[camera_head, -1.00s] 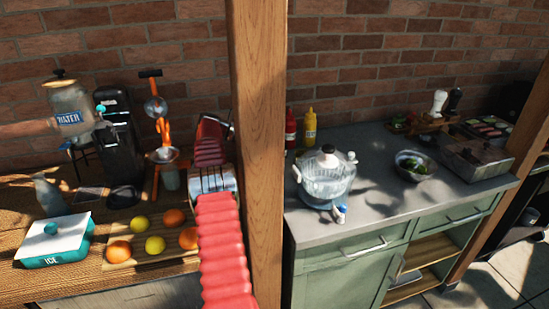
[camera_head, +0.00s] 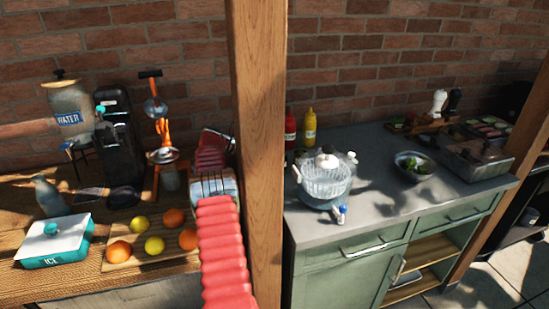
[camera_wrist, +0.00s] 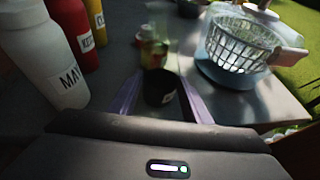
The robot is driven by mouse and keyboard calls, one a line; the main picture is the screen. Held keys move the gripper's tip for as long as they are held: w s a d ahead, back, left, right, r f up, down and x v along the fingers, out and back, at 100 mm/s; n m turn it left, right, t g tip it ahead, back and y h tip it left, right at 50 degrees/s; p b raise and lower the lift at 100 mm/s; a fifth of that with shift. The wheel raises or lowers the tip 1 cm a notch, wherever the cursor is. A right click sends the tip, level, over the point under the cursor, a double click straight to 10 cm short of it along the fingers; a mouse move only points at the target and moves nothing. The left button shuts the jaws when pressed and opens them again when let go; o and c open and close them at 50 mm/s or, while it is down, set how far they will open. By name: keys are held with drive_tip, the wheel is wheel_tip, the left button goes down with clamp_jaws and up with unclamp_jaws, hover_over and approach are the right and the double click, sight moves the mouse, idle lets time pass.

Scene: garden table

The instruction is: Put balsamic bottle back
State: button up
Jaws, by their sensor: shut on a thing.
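My gripper (camera_wrist: 160,104) is shut on a dark bottle (camera_wrist: 160,88), whose near end is black and round between the two purple-edged fingers. A pale greenish and red patch (camera_wrist: 152,50) shows just beyond it, blurred; I cannot tell whether it is part of the bottle, and no label is readable. In the wrist view, a white mayo bottle (camera_wrist: 45,62), a red bottle (camera_wrist: 72,30) and a yellow bottle (camera_wrist: 95,15) stand to the left of the gripper.
A basket-like bowl (camera_head: 325,183) sits on the grey counter (camera_head: 385,205), right of the gripper in the wrist view (camera_wrist: 240,45). A small blue-and-white item (camera_head: 341,214) lies before it. The wooden post (camera_head: 258,150) splits the view. The counter's front middle is clear.

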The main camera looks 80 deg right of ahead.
drive_tip(key=o, duration=1.3)
drive_tip(key=shift+f, duration=0.1)
drive_tip(key=shift+c, duration=0.2)
drive_tip(key=shift+r, duration=0.2)
drive_tip(key=v, duration=0.7)
drive_tip(key=shift+w, duration=0.25)
drive_tip(key=shift+a, duration=0.1)
